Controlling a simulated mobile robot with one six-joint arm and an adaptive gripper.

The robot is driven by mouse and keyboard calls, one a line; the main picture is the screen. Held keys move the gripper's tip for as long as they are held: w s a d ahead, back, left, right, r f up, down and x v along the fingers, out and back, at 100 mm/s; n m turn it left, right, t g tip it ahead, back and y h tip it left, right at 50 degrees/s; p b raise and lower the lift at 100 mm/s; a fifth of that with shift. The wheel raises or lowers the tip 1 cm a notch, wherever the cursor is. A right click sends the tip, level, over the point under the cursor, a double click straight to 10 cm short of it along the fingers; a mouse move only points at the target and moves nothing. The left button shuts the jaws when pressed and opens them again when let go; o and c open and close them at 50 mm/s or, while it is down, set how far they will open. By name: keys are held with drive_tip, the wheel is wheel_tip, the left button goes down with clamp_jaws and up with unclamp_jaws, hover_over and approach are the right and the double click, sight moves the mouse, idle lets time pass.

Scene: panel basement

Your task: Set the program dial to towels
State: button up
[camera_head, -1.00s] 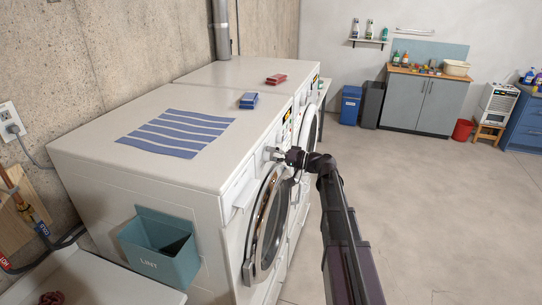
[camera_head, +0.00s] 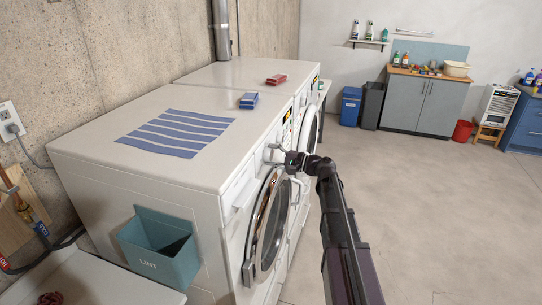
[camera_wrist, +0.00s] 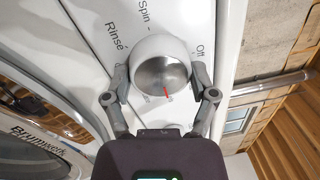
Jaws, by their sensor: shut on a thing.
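The program dial (camera_wrist: 161,72) is a round knob with a brushed-metal face and a white rim, seen in the wrist view. My gripper (camera_wrist: 162,98) is shut on the dial, one finger on each side. In the head view my gripper (camera_head: 284,156) is at the front panel of the near washing machine (camera_head: 150,100).
The machine's round glass door (camera_head: 268,222) is below my gripper. A blue striped towel (camera_head: 178,133), a blue box (camera_head: 249,100) and a red box (camera_head: 276,79) lie on top of the machines. A teal lint bin (camera_head: 160,245) hangs on the side. The floor to the right is clear.

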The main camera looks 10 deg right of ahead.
drive_tip(key=shift+w, duration=0.1)
drive_tip(key=o, duration=1)
drive_tip(key=shift+o, duration=0.2)
drive_tip(key=shift+n, duration=0.5)
